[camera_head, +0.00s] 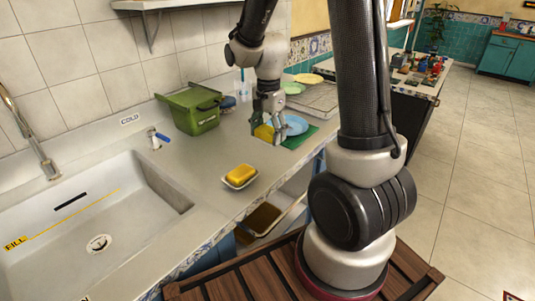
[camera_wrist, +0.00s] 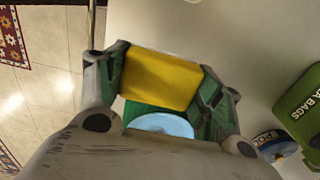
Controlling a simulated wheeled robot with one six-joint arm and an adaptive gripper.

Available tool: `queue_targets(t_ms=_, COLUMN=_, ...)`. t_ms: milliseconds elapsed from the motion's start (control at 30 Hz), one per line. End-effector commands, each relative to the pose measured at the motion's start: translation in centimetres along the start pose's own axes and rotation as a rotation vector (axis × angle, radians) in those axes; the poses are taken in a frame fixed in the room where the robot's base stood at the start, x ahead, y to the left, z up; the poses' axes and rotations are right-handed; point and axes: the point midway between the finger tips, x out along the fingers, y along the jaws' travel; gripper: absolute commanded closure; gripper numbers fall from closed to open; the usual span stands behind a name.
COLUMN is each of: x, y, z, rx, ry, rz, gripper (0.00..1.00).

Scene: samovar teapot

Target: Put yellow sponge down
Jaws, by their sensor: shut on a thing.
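The yellow sponge (camera_wrist: 162,80) is between the two fingers of my gripper (camera_wrist: 160,92) in the wrist view, with a finger against each side. In the head view my gripper (camera_head: 268,122) is over the counter, beside a blue plate, and the sponge (camera_head: 264,132) shows at its fingertips. I cannot tell whether the sponge touches the counter. A second yellow block (camera_head: 241,173) lies in a small white dish (camera_head: 236,185) on the counter near the sink.
A blue plate (camera_head: 293,125) on a green mat (camera_head: 301,138) lies right beside my gripper. A green bin (camera_head: 190,110) stands behind left. Further back are a drying rack (camera_head: 318,97) and coloured plates (camera_head: 308,78). The sink (camera_head: 100,215) is at left. Counter between dish and bin is clear.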

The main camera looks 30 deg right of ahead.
Motion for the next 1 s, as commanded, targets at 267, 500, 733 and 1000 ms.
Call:
queue_targets(t_ms=267, x=3.8, y=0.1, z=0.0, rx=-0.001, ry=-0.001, rz=0.003, gripper=0.56)
queue_targets(t_ms=500, x=6.6, y=0.0, z=0.0, rx=-0.001, ry=0.0, rz=0.001, gripper=0.56)
queue_targets(t_ms=733, x=6.6, y=0.0, z=0.0, rx=-0.001, ry=0.001, rz=-0.001, gripper=0.56)
queue_targets(t_ms=1000, x=6.9, y=0.0, z=0.0, rx=-0.001, ry=0.001, rz=-0.001, gripper=0.12)
